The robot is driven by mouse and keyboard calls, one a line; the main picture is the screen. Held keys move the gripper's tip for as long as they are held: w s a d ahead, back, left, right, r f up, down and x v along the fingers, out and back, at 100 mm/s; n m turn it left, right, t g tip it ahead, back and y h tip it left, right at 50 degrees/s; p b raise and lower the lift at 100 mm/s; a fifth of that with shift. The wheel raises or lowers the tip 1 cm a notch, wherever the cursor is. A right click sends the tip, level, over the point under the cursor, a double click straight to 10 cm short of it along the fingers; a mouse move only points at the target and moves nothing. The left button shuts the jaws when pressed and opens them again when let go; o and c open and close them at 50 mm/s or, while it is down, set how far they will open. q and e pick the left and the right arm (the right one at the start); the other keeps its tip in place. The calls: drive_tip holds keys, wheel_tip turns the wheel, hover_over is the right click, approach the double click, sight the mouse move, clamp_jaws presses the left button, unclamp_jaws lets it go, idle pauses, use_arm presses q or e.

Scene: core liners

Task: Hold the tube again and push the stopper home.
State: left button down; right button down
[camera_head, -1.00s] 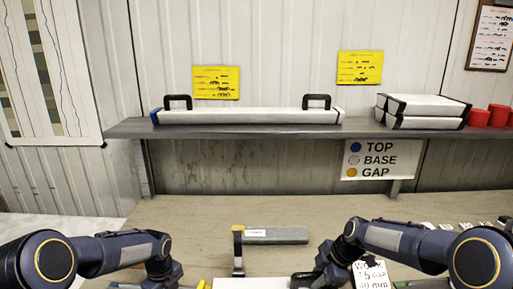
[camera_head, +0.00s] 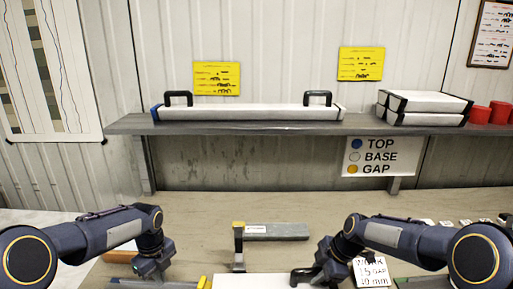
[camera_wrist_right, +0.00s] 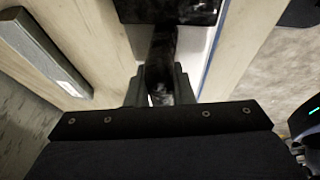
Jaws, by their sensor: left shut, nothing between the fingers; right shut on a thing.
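A white tube (camera_head: 250,281) lies on the bench at the bottom edge of the head view, mostly cut off. Its black handle (camera_head: 303,277) stands near my right gripper (camera_head: 328,272). In the right wrist view my right gripper (camera_wrist_right: 160,92) is shut on the dark handle (camera_wrist_right: 163,50), with the white tube (camera_wrist_right: 203,45) behind it. A small yellow piece (camera_head: 203,283) shows at the tube's left end; I cannot tell whether it is the stopper or how far in it sits. My left gripper (camera_head: 157,273) is shut and empty, left of the yellow piece and apart from it.
A grey bar with a white label (camera_head: 275,231) lies behind the tube, beside a dark upright with a yellow top (camera_head: 239,243). A white card (camera_head: 371,271) stands at right. A similar tube (camera_head: 245,114) rests on the shelf (camera_head: 240,127).

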drive_tip(key=c, duration=1.2)
unclamp_jaws()
use_arm(q)
drive_tip(key=shift+r, duration=0.95)
use_arm(e)
drive_tip(key=shift+o, duration=0.2)
drive_tip(key=v, duration=1.2)
